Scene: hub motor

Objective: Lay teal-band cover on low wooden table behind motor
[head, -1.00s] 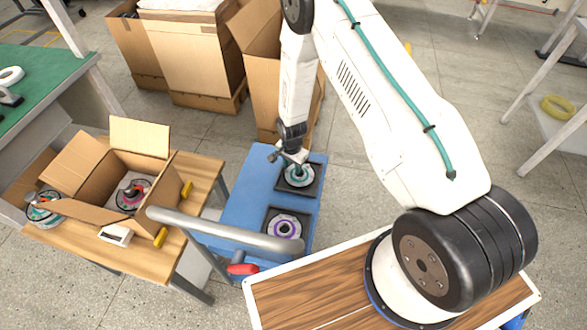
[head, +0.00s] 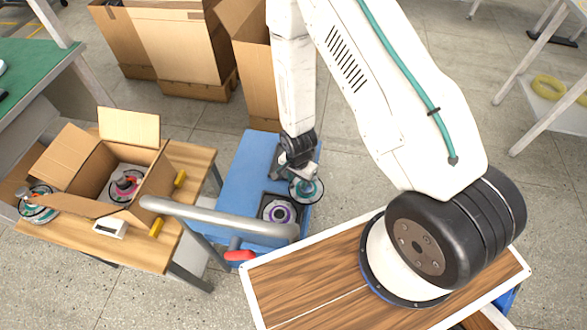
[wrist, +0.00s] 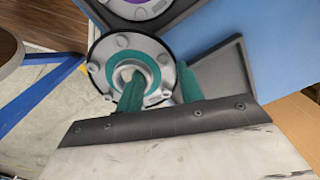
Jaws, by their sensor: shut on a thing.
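My gripper (wrist: 157,82) is shut on the teal-band cover (wrist: 103,70), a round grey disc with a teal ring around its raised hub. In the head view the cover (head: 306,191) hangs below my gripper (head: 305,175) near the right edge of the blue cart, apart from its dark square tray (wrist: 222,75). A purple-ringed motor part (head: 279,211) sits in the other dark tray on the cart; its edge also shows in the wrist view (wrist: 138,8). The low wooden table (head: 150,254) stands at the left.
On the table are an open cardboard box (head: 150,195) with a red-ringed part (head: 124,186) in it, a teal-ringed part (head: 38,205), a small white device (head: 110,227) and yellow pieces. A grey handle bar (head: 220,219) rises between table and blue cart (head: 240,175). Tall cartons (head: 180,50) stand behind.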

